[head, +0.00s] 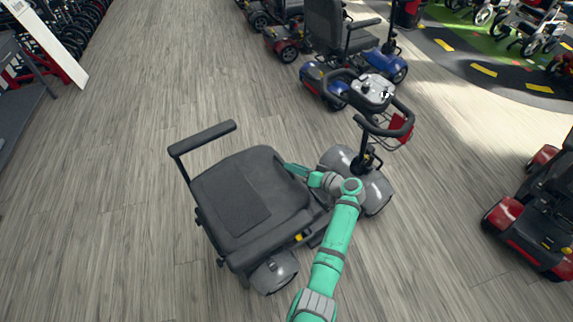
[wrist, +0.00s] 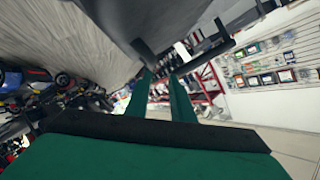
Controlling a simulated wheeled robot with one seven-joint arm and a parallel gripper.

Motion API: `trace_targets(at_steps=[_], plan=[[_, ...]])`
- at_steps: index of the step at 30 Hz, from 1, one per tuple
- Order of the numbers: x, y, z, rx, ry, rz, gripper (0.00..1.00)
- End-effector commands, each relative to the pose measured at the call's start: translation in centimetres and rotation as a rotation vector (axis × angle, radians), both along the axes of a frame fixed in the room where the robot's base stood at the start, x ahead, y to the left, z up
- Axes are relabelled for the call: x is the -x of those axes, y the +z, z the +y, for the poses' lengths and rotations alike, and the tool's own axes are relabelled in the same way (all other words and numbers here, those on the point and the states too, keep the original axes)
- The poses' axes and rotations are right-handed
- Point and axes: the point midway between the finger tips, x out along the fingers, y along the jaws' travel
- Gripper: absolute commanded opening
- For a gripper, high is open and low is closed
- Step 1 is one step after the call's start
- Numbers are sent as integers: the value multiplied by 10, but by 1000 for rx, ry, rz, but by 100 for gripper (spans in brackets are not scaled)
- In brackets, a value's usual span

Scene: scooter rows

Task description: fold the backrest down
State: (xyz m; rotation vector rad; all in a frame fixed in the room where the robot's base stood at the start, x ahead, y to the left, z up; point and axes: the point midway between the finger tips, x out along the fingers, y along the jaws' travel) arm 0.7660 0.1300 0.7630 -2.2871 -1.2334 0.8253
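The scooter's backrest (head: 248,198) is a wide black padded panel with a rectangular patch. In the head view it looks folded down, lying about flat over the seat, which it mostly hides. My gripper (head: 292,170) is at the backrest's far right edge, on the side toward the tiller; I cannot tell whether it touches. In the wrist view, the two green fingers (wrist: 160,80) stand apart with nothing visible between them. A dark padded surface (wrist: 160,18), probably the backrest, fills the top of that view.
A black armrest (head: 203,138) sticks up at the scooter's left. Other scooters (head: 335,40) stand behind, and a red one (head: 535,215) stands at the right.

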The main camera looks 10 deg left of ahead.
Motion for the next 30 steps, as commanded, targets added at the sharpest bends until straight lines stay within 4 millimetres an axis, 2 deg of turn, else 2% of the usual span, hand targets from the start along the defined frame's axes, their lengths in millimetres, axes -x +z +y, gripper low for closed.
trace_targets(at_steps=[3, 10, 30], plan=[[9, 6, -21, 1, -6, -2, 22], [21, 14, -44, 2, -7, 0, 22], [23, 14, -49, 3, -14, 1, 22]])
